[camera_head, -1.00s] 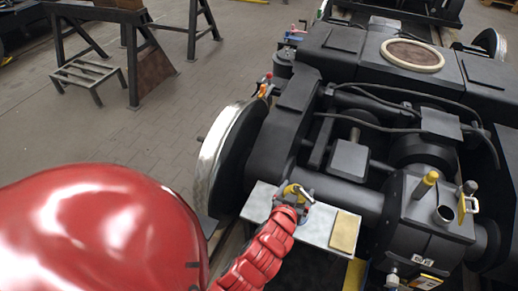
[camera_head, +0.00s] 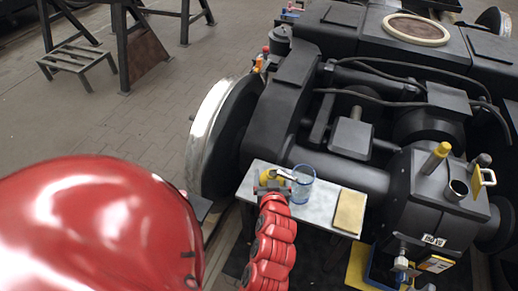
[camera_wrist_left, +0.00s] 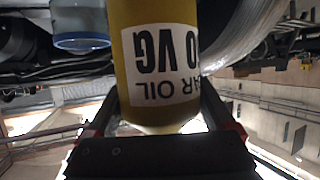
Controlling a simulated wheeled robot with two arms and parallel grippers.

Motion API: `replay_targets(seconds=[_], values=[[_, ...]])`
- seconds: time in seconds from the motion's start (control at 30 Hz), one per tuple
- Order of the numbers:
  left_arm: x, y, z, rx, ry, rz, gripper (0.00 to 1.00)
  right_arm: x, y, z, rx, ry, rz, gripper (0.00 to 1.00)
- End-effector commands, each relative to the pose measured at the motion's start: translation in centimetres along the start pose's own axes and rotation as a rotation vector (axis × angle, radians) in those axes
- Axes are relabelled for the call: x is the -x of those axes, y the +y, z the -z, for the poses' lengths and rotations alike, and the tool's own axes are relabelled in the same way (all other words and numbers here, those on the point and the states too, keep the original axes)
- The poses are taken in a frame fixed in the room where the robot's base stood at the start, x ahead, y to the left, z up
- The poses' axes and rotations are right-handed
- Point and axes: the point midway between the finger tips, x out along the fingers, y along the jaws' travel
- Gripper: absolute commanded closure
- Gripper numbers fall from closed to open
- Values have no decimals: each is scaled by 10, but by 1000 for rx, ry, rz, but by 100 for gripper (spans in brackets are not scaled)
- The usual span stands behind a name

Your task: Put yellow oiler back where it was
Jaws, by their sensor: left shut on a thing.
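My left gripper (camera_head: 272,186) is shut on the yellow oiler (camera_head: 267,177). The oiler is over the left end of a pale plate (camera_head: 325,206) beside the bogie; I cannot tell whether it touches the plate. In the left wrist view, the oiler (camera_wrist_left: 150,100) stands between the fingers and shows a white label with "OIL" and "VG", upside down. My gripper and arm hide part of the oiler in the head view. My right gripper is not in view.
A clear blue cup (camera_head: 301,186) stands just right of the oiler on the plate. A tan pad (camera_head: 349,211) lies at the plate's right end. The bogie wheel (camera_head: 222,130) rises to the left. A gearbox with a yellow-topped part (camera_head: 436,157) is at the right.

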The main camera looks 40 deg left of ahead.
Motion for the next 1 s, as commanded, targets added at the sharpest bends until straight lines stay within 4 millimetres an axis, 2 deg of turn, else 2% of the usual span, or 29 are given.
replay_targets(seconds=[0.03,0.33,0.57,0.67,0.77,1.0], values=[[-4,-3,-11,4,7,20,100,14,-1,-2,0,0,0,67],[-9,-36,-57,78,2,184,100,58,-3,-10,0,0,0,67],[-14,-50,-73,109,4,257,100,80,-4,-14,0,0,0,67],[-32,-51,-70,117,8,264,100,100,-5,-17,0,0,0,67],[-54,-51,-57,115,4,267,100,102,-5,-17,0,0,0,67],[-118,-47,-37,109,5,262,100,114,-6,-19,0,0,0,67]])
